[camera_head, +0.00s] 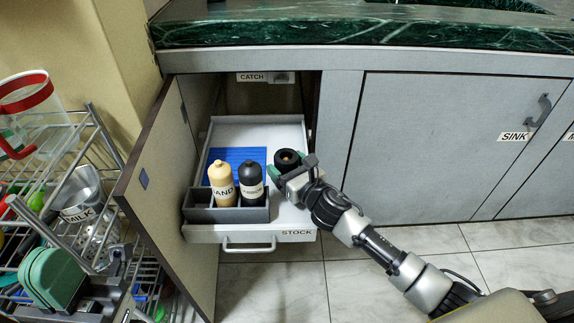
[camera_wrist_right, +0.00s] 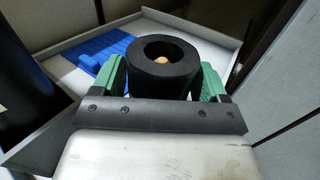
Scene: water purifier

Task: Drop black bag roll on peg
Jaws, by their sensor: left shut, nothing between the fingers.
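The black bag roll (camera_head: 288,158) is a thick black ring standing upright over the pull-out drawer. In the right wrist view the roll (camera_wrist_right: 163,65) has a small tan tip, seemingly the peg (camera_wrist_right: 160,60), inside its hole. The roll's base is hidden, so I cannot tell how far down it sits. My right gripper (camera_head: 288,172) has its green fingers against both sides of the roll, shut on it. My left gripper (camera_head: 48,278) is at the lower left by the wire rack, with its green fingers together and empty.
The STOCK drawer (camera_head: 240,235) is pulled out. A tan bottle (camera_head: 221,182) and a dark bottle (camera_head: 250,182) stand in a grey bin left of the roll. A blue mat (camera_head: 240,153) lies behind. The open door (camera_head: 160,205) and wire rack (camera_head: 118,262) are at left.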

